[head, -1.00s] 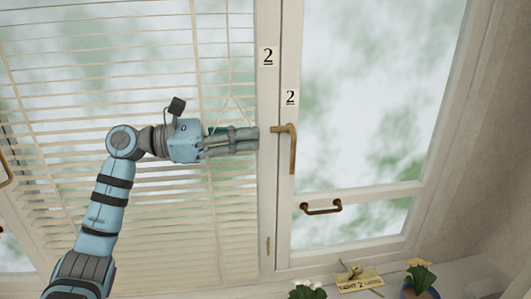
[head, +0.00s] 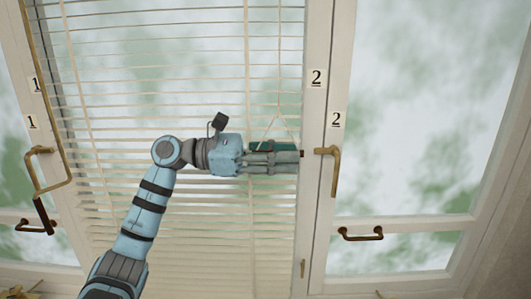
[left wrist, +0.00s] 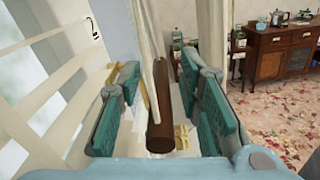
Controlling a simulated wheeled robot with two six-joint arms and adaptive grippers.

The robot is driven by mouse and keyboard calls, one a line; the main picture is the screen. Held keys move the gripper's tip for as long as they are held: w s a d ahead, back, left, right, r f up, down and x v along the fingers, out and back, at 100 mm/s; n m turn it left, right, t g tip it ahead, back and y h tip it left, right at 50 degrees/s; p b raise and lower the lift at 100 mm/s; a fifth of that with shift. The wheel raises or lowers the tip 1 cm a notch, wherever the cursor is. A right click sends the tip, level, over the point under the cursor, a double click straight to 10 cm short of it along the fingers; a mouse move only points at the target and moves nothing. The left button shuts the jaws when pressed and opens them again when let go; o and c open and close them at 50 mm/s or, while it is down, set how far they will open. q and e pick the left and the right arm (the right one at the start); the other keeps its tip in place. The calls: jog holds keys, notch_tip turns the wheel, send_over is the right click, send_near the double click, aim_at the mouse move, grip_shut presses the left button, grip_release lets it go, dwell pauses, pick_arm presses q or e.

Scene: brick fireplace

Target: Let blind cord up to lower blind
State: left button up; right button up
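A pale slatted blind (head: 130,215) hangs across the middle window, its slats spread apart down most of the pane. Its thin cord (head: 278,75) comes down at the right side and splits into a triangle above my left gripper (head: 298,157). In the left wrist view, the cord (left wrist: 155,75) runs to a brown cylindrical pull (left wrist: 160,125). The pull lies between the teal pads of my left gripper (left wrist: 163,105), with visible gaps on both sides, so the fingers are open around it. My right gripper is out of view.
A brass window handle (head: 330,168) sits just right of my left fingertips on the white frame. A second handle (head: 363,235) is lower right. A long brass handle (head: 40,165) is at the left. A wooden cabinet (left wrist: 285,55) stands across the room.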

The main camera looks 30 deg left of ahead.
pick_arm(q)
jog(key=v, duration=1.1)
jog(key=shift+s+a, duration=0.1)
jog(key=shift+a, duration=0.05)
